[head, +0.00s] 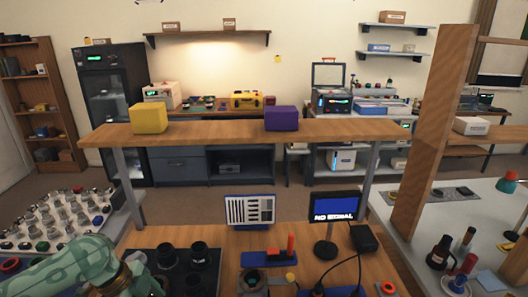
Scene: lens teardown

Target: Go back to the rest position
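My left arm comes in at the lower left of the head view, in pale green. Its wrist end (132,282) is at the bottom edge, beside a black mat (205,282). Its fingers cannot be made out, so I cannot tell whether it is open or shut, or whether it holds anything. My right arm and gripper are not in view. Two black lens-like cylinders stand on the mat, one on the left (167,256) and one on the right (199,254).
A wooden shelf (220,131) spans the bench's back, bearing a yellow block (149,117) and a purple block (281,118). A small monitor (334,206) reads "NO SIGNAL". A wooden post (435,130) stands at right. Cables, a blue tray (268,259) and small tools crowd the front.

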